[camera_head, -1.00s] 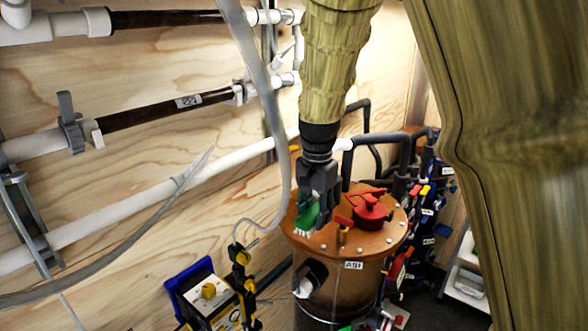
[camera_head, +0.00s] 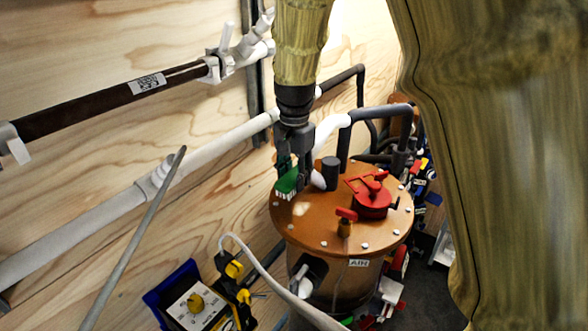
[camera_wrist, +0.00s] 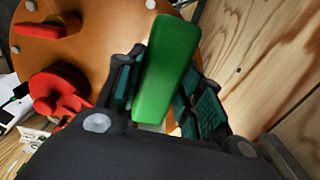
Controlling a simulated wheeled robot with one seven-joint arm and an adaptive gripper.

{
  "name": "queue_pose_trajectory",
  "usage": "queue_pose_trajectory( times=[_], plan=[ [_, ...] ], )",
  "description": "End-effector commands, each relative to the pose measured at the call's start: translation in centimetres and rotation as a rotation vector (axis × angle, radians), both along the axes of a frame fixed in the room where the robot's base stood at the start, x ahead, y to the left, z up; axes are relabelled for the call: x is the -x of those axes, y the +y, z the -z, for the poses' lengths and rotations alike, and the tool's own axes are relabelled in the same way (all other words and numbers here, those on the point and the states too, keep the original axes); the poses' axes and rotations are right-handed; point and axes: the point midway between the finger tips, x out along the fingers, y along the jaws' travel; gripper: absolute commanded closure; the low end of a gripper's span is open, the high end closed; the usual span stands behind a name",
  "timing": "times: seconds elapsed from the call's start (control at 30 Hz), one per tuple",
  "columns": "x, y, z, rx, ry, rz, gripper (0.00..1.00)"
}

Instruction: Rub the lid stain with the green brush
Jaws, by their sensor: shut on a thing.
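My gripper (camera_head: 291,166) is shut on the green brush (camera_head: 287,181). White bristles point down at the brush's lower end. The brush is over the left rim of the round orange-brown lid (camera_head: 318,234); I cannot tell whether the bristles touch it. A pale patch (camera_head: 301,209), apparently the stain, lies on the lid just in front and to the right of the bristles. In the wrist view the green brush body (camera_wrist: 167,66) sits between the gripper's fingers (camera_wrist: 160,88), with the lid (camera_wrist: 100,38) behind it. The bristles are hidden there.
A red cap (camera_head: 371,196), a brass valve with red handle (camera_head: 344,224) and a dark upright stub (camera_head: 331,172) stand on the lid. Pipes rise behind. A yellow-and-blue device (camera_head: 195,303) is at lower left. The lid's front left is clear.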

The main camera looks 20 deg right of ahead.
Motion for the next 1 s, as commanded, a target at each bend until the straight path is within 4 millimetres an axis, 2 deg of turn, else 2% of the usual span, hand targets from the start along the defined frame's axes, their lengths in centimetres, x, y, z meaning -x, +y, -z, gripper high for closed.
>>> queue_pose_trajectory(
  times=[0.1,0.4,0.6,1.0],
  plan=[
    [-0.4,0.0,1.6,-0.001,0.006,0.000,0.83],
    [-0.5,0.2,3.8,-0.001,0.006,-0.002,0.83],
    [-0.4,0.1,4.5,0.000,0.004,-0.002,0.83],
    [-0.4,0.1,4.6,0.000,0.004,-0.002,0.83]
  ],
)
